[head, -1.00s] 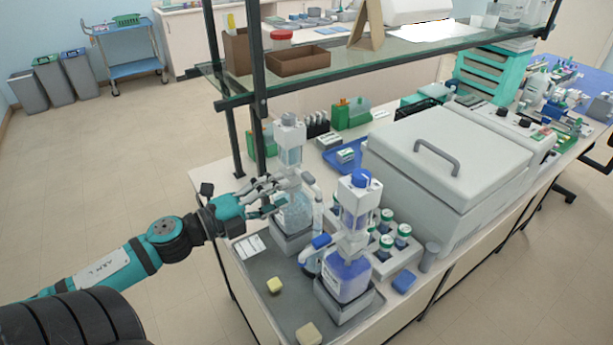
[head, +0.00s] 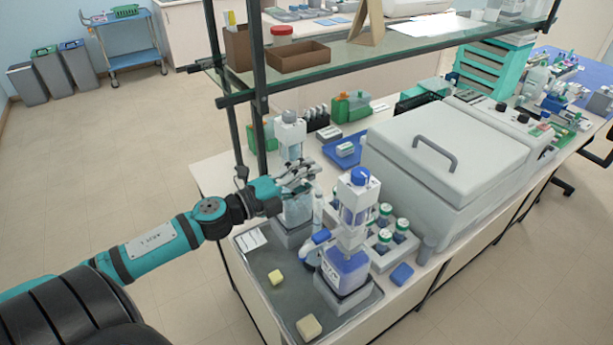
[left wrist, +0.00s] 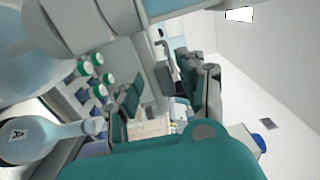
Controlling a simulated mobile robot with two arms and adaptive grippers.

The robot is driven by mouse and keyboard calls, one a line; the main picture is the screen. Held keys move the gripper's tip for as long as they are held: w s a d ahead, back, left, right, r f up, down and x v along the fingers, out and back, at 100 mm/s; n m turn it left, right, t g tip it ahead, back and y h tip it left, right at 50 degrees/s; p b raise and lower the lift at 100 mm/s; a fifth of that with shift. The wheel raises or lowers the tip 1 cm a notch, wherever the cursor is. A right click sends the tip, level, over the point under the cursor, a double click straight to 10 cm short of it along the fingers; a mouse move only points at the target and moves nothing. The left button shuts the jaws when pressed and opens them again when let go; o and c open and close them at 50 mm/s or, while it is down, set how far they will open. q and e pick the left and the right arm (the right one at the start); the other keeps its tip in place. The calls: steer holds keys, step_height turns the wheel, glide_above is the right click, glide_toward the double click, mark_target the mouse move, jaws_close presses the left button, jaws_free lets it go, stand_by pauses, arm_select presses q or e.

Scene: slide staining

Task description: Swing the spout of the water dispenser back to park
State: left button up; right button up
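The water dispenser (head: 290,134) is the clear bottle with a tall white and grey head, on a grey block at the tray's back. My left gripper (head: 308,172) is in front of its neck, and hides part of it. The spout cannot be made out clearly behind the fingers. In the left wrist view, the dispenser's clear bottle (left wrist: 25,65) and a pale grey part (left wrist: 80,22) are very close. The left fingers (left wrist: 165,100) stand apart with nothing seen between them; whether they touch the dispenser I cannot tell. My right gripper is out of view.
A second dispenser with blue liquid (head: 345,268) stands close in front. Green-capped bottles (head: 383,238) sit in a rack to the right. A large grey lidded machine (head: 435,175) and an overhead glass shelf (head: 370,60) bound the space. Sponges (head: 309,327) lie on the tray.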

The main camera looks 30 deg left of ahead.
arm_select(q)
jaws_close()
steer(key=shift+f, duration=0.1)
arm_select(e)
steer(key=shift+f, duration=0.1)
